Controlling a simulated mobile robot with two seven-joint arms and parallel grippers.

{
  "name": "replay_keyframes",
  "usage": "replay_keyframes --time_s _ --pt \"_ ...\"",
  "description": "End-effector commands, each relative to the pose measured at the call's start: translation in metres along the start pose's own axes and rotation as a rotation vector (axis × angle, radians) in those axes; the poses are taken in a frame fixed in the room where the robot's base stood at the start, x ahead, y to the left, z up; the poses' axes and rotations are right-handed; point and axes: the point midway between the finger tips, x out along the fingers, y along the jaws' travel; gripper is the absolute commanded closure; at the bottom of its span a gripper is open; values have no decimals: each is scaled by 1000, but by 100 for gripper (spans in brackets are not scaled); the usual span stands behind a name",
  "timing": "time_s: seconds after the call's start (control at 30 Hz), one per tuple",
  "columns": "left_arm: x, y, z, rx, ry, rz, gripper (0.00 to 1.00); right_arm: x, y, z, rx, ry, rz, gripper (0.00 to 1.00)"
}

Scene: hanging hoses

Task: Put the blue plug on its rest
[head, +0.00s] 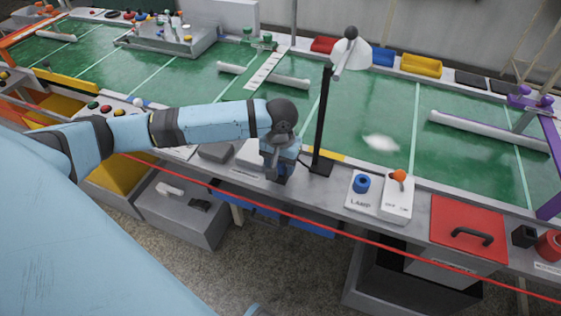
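My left gripper (277,178) points down at the front edge of the workbench, left of the black lamp post. Its fingers are small and dark, and I cannot tell whether they are open or hold anything. A short blue round piece with a dark centre (361,183) stands on a white plate marked LAMP, right of the post and apart from the gripper. I cannot tell whether this is the blue plug or a socket. No rest for the plug can be made out with certainty. My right gripper is not in view.
A black lamp post (322,120) with a white shade stands close right of the gripper. An orange-topped switch (399,176) is beside the LAMP plate. A red panel with a black handle (468,229) lies further right. A red line (330,222) runs along the front.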

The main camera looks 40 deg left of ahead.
Motion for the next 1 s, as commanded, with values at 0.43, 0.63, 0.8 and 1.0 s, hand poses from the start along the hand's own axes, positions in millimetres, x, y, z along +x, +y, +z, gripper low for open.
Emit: replay_keyframes --time_s 0.43,0.63,0.8,1.0 --pt "-16 0 -1 0 4 1 45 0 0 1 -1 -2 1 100" --pt "-58 0 -1 1 4 2 45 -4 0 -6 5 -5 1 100" --pt "-93 0 -1 0 3 2 45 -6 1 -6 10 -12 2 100" --pt "-118 0 -1 0 2 1 45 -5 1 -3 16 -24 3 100"
